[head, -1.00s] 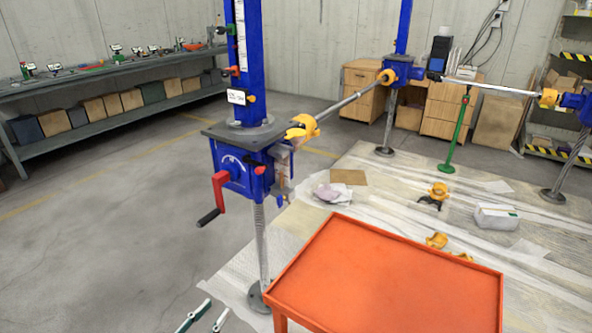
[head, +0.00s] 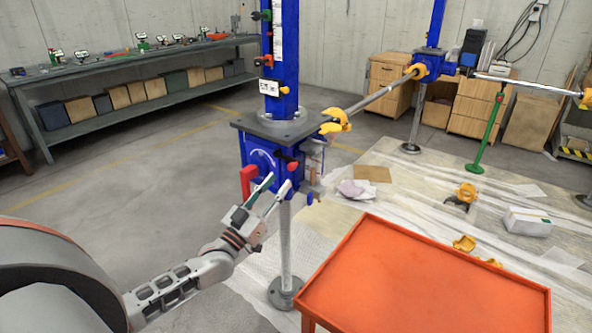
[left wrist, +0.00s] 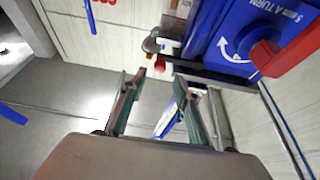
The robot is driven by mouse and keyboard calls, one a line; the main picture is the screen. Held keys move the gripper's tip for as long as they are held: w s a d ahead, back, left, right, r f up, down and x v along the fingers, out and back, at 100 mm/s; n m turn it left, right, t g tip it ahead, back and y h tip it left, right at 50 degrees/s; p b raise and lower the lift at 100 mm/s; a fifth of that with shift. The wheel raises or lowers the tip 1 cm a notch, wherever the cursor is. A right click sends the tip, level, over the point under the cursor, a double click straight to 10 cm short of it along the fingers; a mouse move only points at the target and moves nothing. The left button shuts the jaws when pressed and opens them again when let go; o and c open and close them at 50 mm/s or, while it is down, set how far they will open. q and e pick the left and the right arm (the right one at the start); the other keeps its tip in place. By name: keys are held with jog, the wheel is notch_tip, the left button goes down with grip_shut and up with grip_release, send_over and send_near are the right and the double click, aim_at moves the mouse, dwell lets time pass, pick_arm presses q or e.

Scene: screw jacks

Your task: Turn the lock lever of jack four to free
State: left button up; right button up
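The nearest blue screw jack's gearbox (head: 258,150) sits on a metal post in the head view; I cannot read a jack number. Its red crank arm (head: 248,180) hangs on the front and also shows in the left wrist view (left wrist: 292,50). A small red knob (head: 293,166), perhaps the lock lever's end, is at the gearbox's right front corner. The red knob is also in the left wrist view (left wrist: 159,67), just beyond the fingertips. My left gripper (head: 280,184) is open in front of the gearbox, its fingers (left wrist: 158,80) apart and empty. My right gripper is not in view.
An orange-topped table (head: 430,285) stands at the right front. A yellow coupling (head: 335,122) and shaft run from the jack towards the back right. A long workbench (head: 130,80) lines the back left. The grey floor at left is open.

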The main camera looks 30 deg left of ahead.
aim_at(289, 170)
pick_arm(q)
jog(key=shift+x, duration=3.2)
jog(key=shift+f, duration=0.1)
grip_shut()
